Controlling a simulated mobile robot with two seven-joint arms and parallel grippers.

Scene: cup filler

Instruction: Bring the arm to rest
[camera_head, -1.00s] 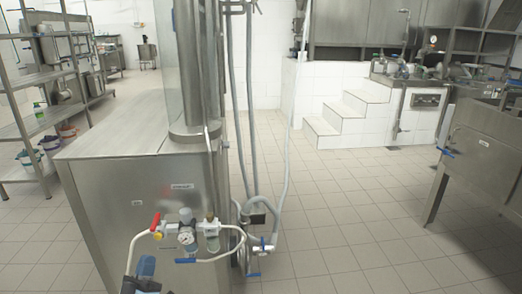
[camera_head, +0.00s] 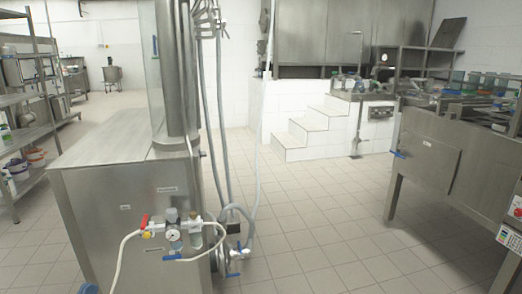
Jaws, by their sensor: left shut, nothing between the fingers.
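Only a small blue piece, which seems to be my left gripper (camera_head: 88,288), shows at the bottom edge, left of centre. It is in front of the steel machine's base, and its fingers cannot be made out. It is shut, and I see nothing held in it. My right gripper is not in view.
A steel machine (camera_head: 105,183) with a gauge, red and blue valve handles and hoses (camera_head: 212,110) stands close on the left. Shelves (camera_head: 35,130) stand at far left. White steps (camera_head: 305,132) are at the back. A steel unit (camera_head: 432,162) stands at right. The tiled floor between is clear.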

